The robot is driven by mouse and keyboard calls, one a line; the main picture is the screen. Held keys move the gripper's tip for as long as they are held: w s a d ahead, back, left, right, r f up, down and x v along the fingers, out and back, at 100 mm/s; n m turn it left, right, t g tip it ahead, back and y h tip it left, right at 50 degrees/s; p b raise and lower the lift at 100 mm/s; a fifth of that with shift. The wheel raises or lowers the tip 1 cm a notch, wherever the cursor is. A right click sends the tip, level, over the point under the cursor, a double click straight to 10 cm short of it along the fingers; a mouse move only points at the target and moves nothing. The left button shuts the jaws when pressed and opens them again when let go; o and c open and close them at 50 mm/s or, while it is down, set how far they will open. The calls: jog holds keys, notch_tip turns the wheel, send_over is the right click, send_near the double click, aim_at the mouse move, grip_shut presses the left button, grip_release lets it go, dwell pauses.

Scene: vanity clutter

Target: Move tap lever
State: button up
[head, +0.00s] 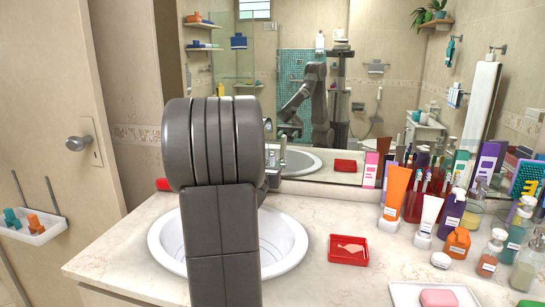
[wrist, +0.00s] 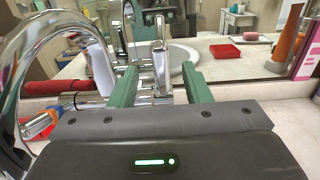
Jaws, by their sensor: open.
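In the wrist view my gripper (wrist: 158,80) is open, with one green finger on each side of the chrome tap lever (wrist: 160,62). The lever stands upright between the fingers, with a gap visible on both sides. Whether it lies fully within their depth I cannot tell. The curved chrome tap spout (wrist: 42,42) arches at the left of the wrist view. In the head view my arm hides most of the tap and my gripper. The white basin (head: 287,240) shows on both sides of my arm.
A red soap dish (head: 348,250) lies right of the basin, near a white tray with pink soap (head: 437,298). Several tubes and bottles, including an orange tube (head: 396,188), crowd the right counter. A mirror (head: 385,105) stands behind. The counter's front left is clear.

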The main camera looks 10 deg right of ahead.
aim_at(272, 159)
jog(key=p+x, duration=0.1)
jog(key=x, duration=0.5)
jog(key=shift+w+d, duration=0.1)
jog(key=shift+w, duration=0.15)
jog(key=shift+c, duration=0.2)
jog(key=shift+p, duration=0.3)
grip_shut()
